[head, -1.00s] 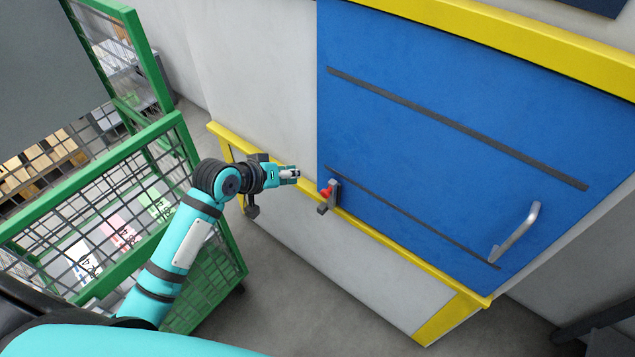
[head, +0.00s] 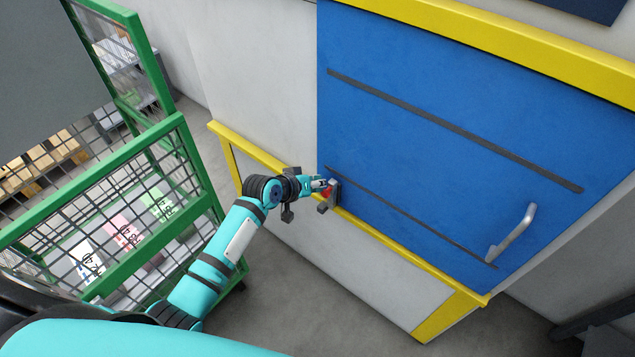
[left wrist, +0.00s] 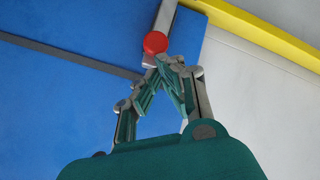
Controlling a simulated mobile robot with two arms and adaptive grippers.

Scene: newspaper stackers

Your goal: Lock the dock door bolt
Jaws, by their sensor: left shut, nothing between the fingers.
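The blue dock door (head: 440,120) fills the right half of the head view, with a grey handle (head: 515,232) at its lower right. The bolt, a grey metal piece with a red knob (head: 327,191), sits at the door's lower left edge by the yellow frame. In the left wrist view the round red knob (left wrist: 155,42) shows in front of the grey bolt bar (left wrist: 165,18). My left gripper (head: 322,184) is shut and empty, its fingertips at the knob; it also shows in the left wrist view (left wrist: 168,62). I cannot tell if they touch. My right gripper is not in view.
A green mesh cart (head: 100,238) with several coloured number cards stands at the left, close to my left arm. Yellow framing (head: 400,249) runs along the door's lower edge. Grey floor (head: 310,295) is clear below the door.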

